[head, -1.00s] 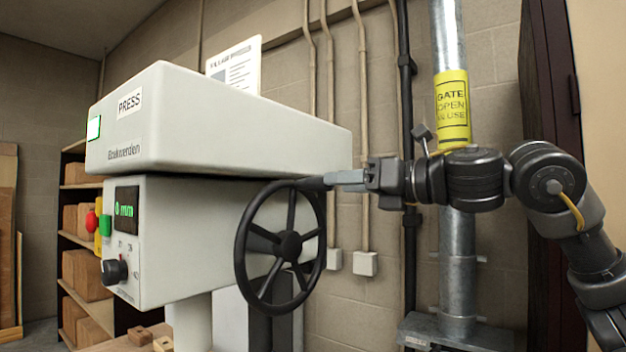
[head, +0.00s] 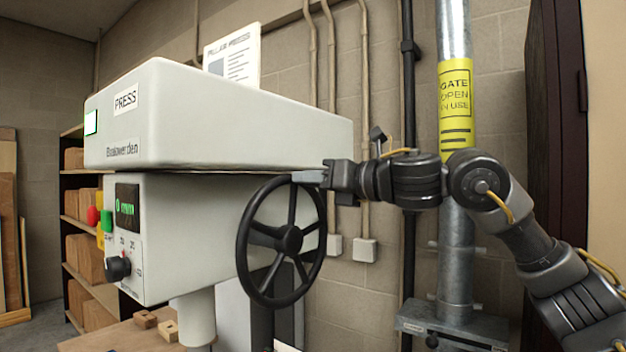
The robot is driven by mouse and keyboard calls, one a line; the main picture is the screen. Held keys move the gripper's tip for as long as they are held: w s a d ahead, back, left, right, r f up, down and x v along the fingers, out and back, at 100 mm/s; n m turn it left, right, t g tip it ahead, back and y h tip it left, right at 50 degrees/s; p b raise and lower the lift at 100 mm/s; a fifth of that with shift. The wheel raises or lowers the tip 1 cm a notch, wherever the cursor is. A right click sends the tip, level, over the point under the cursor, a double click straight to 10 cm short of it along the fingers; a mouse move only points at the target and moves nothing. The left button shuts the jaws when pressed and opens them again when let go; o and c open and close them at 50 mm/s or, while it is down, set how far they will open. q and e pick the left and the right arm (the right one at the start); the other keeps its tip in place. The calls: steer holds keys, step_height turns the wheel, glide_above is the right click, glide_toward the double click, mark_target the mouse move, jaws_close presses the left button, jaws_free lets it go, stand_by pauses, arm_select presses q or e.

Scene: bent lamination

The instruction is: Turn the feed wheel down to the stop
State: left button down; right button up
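The black feed wheel (head: 289,239) with its spokes and hub stands on the right side of the pale grey press (head: 215,110). My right gripper (head: 300,177) reaches in from the right, its fingertips at the top rim of the wheel. The fingers look close together at the rim, but I cannot make out whether they are closed around it. The press has a small green-lit display (head: 127,207), too small to read surely. My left gripper is not in the view.
A steel column (head: 456,260) with a yellow sign (head: 456,95) stands behind my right arm. Conduits run down the wall. A wooden bench (head: 110,340) with small wood blocks (head: 145,319) lies below the press. Shelves (head: 72,240) with boxes stand at the left.

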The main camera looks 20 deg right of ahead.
jaws_close()
